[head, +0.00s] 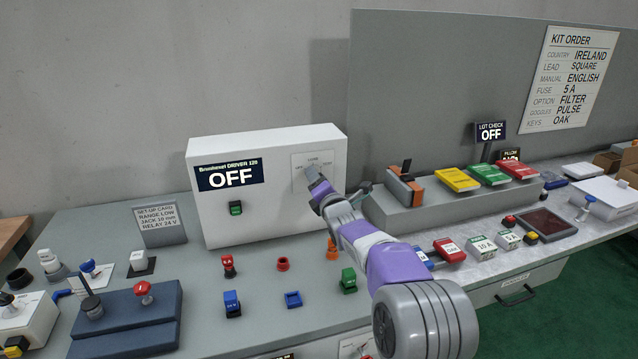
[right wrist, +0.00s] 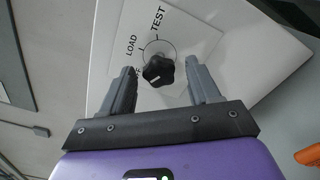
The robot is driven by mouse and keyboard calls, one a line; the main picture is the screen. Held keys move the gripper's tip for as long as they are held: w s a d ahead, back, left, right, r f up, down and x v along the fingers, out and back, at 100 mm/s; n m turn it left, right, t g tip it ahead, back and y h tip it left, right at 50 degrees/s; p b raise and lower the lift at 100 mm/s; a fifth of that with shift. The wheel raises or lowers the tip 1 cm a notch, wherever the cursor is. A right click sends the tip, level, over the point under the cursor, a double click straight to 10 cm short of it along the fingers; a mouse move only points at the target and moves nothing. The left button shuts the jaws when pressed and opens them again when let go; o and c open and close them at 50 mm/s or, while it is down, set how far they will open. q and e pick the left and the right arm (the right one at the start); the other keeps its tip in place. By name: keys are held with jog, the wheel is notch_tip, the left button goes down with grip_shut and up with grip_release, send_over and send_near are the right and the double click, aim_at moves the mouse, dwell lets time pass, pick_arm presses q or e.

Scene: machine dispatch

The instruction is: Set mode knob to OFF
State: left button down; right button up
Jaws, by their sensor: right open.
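The mode knob (right wrist: 158,70) is a black lobed knob on a white plate. In the right wrist view, LOAD and TEST are printed around it, and a third label is mostly hidden behind the left finger. A pale mark shows on the knob's lower left. My right gripper (right wrist: 164,78) is open, with one finger on each side of the knob and gaps visible. In the head view, my right gripper (head: 314,180) covers the knob at the front of the white driver box (head: 270,190). The box's display (head: 230,175) reads OFF. My left gripper is out of view.
A green rocker switch (head: 236,208) is on the box front. Red, blue and green connectors (head: 232,303) stand on the bench below. A grey ledge (head: 430,205) with coloured booklets is at the right. A set-up card (head: 160,222) stands left of the box.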

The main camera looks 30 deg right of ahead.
jog(key=shift+s, duration=0.1)
jog(key=p+v, duration=0.1)
jog(key=v, duration=0.6)
jog(key=shift+s+p, duration=0.15)
jog(key=shift+p, duration=0.2)
